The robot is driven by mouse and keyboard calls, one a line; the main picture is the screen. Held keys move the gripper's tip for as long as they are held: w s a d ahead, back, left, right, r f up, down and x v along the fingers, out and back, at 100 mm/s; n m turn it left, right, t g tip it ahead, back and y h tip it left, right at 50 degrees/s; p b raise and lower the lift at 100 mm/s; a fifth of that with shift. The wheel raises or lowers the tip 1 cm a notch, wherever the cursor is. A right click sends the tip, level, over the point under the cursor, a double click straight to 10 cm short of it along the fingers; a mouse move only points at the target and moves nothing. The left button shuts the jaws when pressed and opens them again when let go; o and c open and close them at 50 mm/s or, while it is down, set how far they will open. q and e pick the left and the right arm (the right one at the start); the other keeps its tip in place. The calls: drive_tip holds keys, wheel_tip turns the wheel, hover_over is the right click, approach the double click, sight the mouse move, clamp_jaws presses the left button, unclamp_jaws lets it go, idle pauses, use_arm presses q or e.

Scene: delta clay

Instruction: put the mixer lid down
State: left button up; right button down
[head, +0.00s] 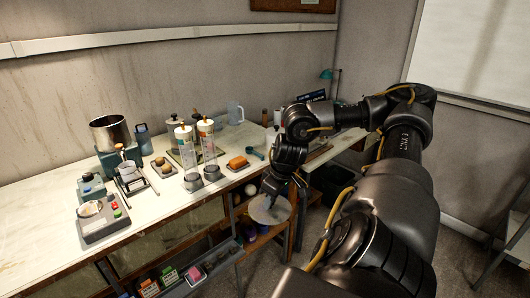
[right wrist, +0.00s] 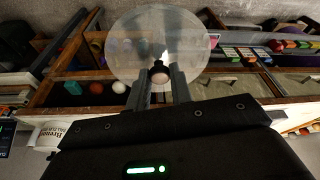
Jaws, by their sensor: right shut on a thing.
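The mixer lid, a clear round disc (head: 270,211), is in my right gripper (head: 276,190), in front of the bench's front edge and off the worktop. In the right wrist view the lid (right wrist: 130,45) spans the space beyond the fingers (right wrist: 160,82), which are shut on its small knob (right wrist: 159,74). A steel pot (head: 110,132) on a dark green base, perhaps the mixer, stands at the back left of the bench. My left gripper is not in view.
Shelves with small boxes (head: 170,275) lie under the bench. Bare worktop shows at the front left.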

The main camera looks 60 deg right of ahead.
drive_tip(key=w+a+f+n+y, duration=0.1)
drive_tip(key=w+a+f+n, duration=0.15)
drive_tip(key=a, duration=0.45)
drive_tip(key=w+a+f+n, duration=0.1)
drive_tip(key=a+f, duration=0.3)
drive_tip(key=a, duration=0.3)
drive_tip(key=w+a+f+n+y, duration=0.1)
drive_tip(key=a+f+n, duration=0.15)
drive_tip(key=a, duration=0.55)
drive_tip(key=w+a+r+n+g, duration=0.1)
drive_tip(key=w+a+r+n, duration=0.4)
drive_tip(key=a, duration=0.5)
wheel_tip(320, 180, up, 4)
drive_tip(key=shift+w+a+f+n+y, duration=0.2)
drive_tip(key=shift+w+a+n+y, duration=0.1)
drive_tip(key=shift+w, duration=0.7)
